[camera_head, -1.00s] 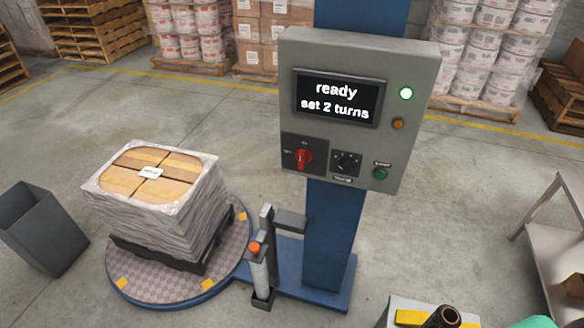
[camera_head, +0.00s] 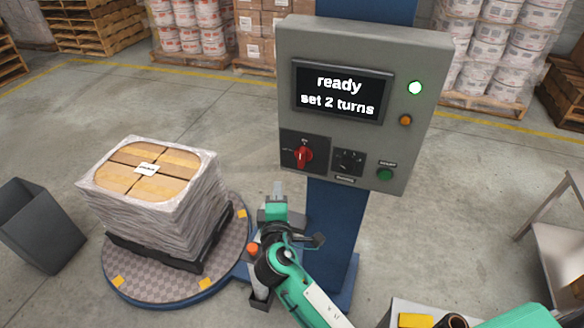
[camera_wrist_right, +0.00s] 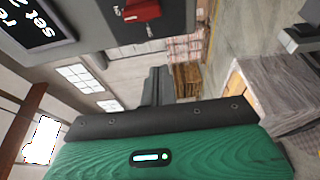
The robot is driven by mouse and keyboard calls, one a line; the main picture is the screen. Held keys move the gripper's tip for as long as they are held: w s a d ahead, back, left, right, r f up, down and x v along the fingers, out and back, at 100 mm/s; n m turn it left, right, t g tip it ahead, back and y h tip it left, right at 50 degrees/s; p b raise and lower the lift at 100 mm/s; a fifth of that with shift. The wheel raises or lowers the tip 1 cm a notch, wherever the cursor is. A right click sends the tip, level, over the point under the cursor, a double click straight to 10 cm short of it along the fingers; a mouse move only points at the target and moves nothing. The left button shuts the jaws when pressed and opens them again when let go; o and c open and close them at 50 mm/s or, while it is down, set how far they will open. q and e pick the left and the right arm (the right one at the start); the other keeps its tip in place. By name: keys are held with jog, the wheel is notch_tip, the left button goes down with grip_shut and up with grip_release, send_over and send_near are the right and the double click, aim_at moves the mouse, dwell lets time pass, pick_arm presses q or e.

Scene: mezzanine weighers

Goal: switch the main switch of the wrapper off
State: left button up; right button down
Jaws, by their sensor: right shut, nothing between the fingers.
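The wrapper's grey control box (camera_head: 432,140) stands on a blue column. Its main switch, a red rotary handle (camera_head: 303,156) on a black plate, sits at the lower left of the panel, its handle roughly upright. The red handle also shows at the top of the right wrist view (camera_wrist_right: 142,10). The display (camera_head: 340,93) reads "ready, set 2 turns". My left gripper is not in view.
Right of the switch are a black dial (camera_head: 347,161) and a green button (camera_head: 385,174). A wrapped pallet load (camera_head: 150,205) stands on the turntable (camera_head: 130,283) at left. A post with an orange top (camera_head: 253,249) stands beside my right arm.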

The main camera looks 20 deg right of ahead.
aim_at(302, 158)
jog(key=shift+w, duration=0.1)
jog(key=w+d+p, duration=0.1)
jog(key=w+p, duration=0.1)
jog(key=w+d+p, duration=0.1)
jog(key=w+d, duration=0.1)
jog(key=w, duration=0.1)
jog(key=w+d+p, duration=0.2)
jog(key=shift+w+p, duration=0.35)
jog(key=shift+s+d, duration=0.3)
jog(key=shift+d, duration=0.15)
jog(key=shift+f, duration=0.1)
jog(key=shift+w, duration=0.1)
jog(key=shift+w, duration=0.1)
